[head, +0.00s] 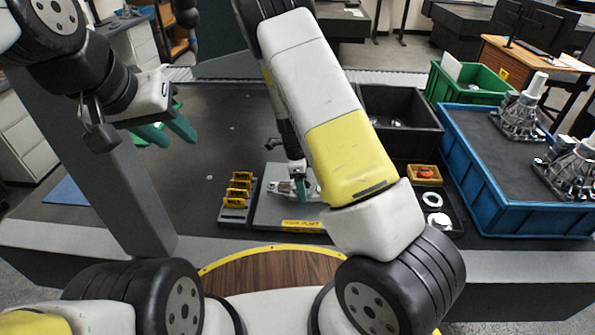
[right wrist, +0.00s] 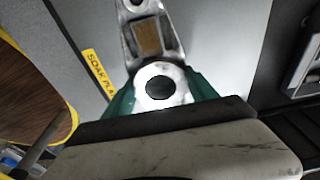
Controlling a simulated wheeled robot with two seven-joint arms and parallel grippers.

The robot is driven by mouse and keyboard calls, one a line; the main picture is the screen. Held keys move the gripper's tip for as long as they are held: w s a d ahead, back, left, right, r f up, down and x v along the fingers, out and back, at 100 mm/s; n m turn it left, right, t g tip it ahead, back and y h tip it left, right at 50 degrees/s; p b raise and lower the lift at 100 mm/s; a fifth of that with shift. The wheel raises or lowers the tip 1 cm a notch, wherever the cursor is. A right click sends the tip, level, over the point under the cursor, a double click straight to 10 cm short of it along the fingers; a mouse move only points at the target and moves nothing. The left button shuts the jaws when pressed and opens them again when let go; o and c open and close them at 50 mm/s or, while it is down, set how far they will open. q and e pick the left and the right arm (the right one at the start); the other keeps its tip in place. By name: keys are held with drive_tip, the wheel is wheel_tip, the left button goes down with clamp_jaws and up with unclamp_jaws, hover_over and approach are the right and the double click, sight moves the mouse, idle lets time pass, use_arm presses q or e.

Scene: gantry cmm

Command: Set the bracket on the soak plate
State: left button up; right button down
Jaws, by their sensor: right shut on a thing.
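The silver metal bracket (head: 284,186) is over the grey soak plate (head: 268,213), which has a yellow label along its front edge. My right gripper (head: 301,188) is shut on the bracket's ringed end. In the right wrist view the bracket (right wrist: 148,37) extends away from the green fingers (right wrist: 160,92), with the soak plate (right wrist: 215,35) beneath it. I cannot tell whether the bracket touches the plate. My right forearm hides part of the plate's right side. My left gripper (head: 165,130) is open and empty, up at the left, away from the plate.
A rack of yellow blocks (head: 238,190) stands just left of the plate. To the right are a small orange bin (head: 424,182), a black tray with white rings (head: 455,222) and a blue crate (head: 480,206) with metal castings. A black bin (head: 410,143) is behind. The table's left middle is clear.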

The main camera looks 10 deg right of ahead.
drive_tip(key=shift+w+d+f, duration=0.1)
drive_tip(key=shift+f, duration=1.05)
drive_tip(key=shift+f, duration=0.15)
drive_tip(key=shift+c, duration=1.3)
unclamp_jaws()
wheel_tip(320, 180, up, 12)
drive_tip(key=a, duration=0.2)
drive_tip(key=s+d+r+n+t+y, duration=0.1)
drive_tip(key=s+r+n+y, duration=0.15)
drive_tip(key=r, duration=0.35)
drive_tip(key=s+r+n+t+y, duration=0.1)
drive_tip(key=s+r+n, duration=0.3)
drive_tip(key=r, duration=0.2)
drive_tip(key=s+d+r+n+y, duration=0.1)
drive_tip(key=s+r+n, duration=0.2)
drive_tip(key=r, duration=0.3)
drive_tip(key=s+d+r+n+t, duration=0.1)
drive_tip(key=s+r+n+t, duration=0.1)
drive_tip(key=s+r+n, duration=0.2)
drive_tip(key=s+d+r+n+t, duration=0.2)
drive_tip(key=s+r+n, duration=0.3)
drive_tip(key=s+n, duration=0.2)
drive_tip(key=s, duration=0.2)
drive_tip(key=shift+s+r+t, duration=0.2)
drive_tip(key=shift+s+t, duration=0.1)
drive_tip(key=shift+s, duration=0.05)
